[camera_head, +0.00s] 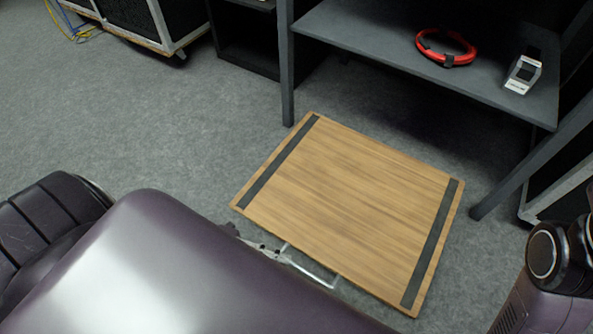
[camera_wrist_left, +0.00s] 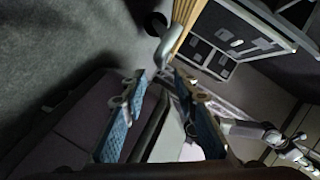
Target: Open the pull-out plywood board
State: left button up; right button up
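The plywood board (camera_head: 350,205) lies well out in front of the dark shelf unit, flat, with a dark strip along each side. Its grey metal bar handle (camera_head: 318,275) stands off the near edge. My left gripper (camera_head: 268,250) is at the left end of the handle, mostly hidden behind my own arm. In the left wrist view, its two blue-padded fingers (camera_wrist_left: 158,78) are apart. The grey handle (camera_wrist_left: 166,45) shows just beyond and between the fingertips, beside the board's edge (camera_wrist_left: 186,22). I cannot tell if they touch. My right gripper does not show clearly.
The shelf (camera_head: 400,75) above the board's far side holds a red cable coil (camera_head: 425,45) and a small grey-white device (camera_head: 523,72). Shelf legs stand on both sides of the board. A wheeled case (camera_head: 165,35) is at the upper left. Grey floor at left is clear.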

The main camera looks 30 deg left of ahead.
pick_arm(q)
jog(key=shift+v, duration=1.9)
